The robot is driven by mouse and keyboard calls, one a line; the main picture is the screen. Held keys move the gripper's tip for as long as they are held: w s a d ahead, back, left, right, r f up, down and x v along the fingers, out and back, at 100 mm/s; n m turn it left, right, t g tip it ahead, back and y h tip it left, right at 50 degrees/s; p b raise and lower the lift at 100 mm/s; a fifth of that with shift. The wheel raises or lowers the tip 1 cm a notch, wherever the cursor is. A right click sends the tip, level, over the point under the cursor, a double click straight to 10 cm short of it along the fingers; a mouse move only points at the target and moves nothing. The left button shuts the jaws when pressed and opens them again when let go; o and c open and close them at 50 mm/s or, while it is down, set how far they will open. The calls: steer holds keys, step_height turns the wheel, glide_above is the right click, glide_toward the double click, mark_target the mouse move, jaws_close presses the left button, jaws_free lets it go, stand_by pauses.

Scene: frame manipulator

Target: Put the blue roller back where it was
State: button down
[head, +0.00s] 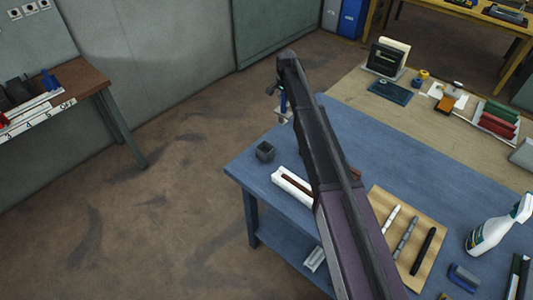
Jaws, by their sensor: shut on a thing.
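My arm reaches up over the blue table, and my gripper (283,112) is at its far end, mostly hidden behind the arm. A small blue piece (283,101) shows there, apparently the blue roller held by the gripper; its full shape is hidden. Below, a white holder with a brown strip (293,187) lies on the blue table (340,120), partly covered by the arm. A tan mat (382,198) carries a white, a grey and a black rod (422,250). A tray with green and red rollers (497,120) stands on the wooden bench at the right.
A small dark cup (265,151) stands near the blue table's left edge. A spray bottle (498,225) and a blue block (464,277) are at the right. A brown bench (85,78) with a numbered rack stands at the left. Open floor lies between.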

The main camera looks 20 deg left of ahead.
steer(key=shift+s+a, duration=0.1)
steer(key=shift+a, duration=0.05)
steer(key=s+a+r+p, duration=0.1)
steer(key=s+r+p, duration=0.1)
steer(key=s, duration=0.5)
steer(key=s+a+r+p, duration=0.1)
steer(key=s+r+p, duration=0.1)
steer(key=s, duration=0.6)
steer(key=shift+s+a+r+p, duration=0.3)
steer(key=shift+a+r+p, duration=0.05)
steer(key=shift+p, duration=0.05)
steer(key=shift+f, duration=0.1)
step_height(320, 180, down, 6)
steer(key=b, duration=0.6)
steer(key=shift+f, duration=0.15)
steer(key=shift+f+b, duration=1.75)
steer(key=shift+b, duration=0.3)
steer(key=shift+f, duration=0.1)
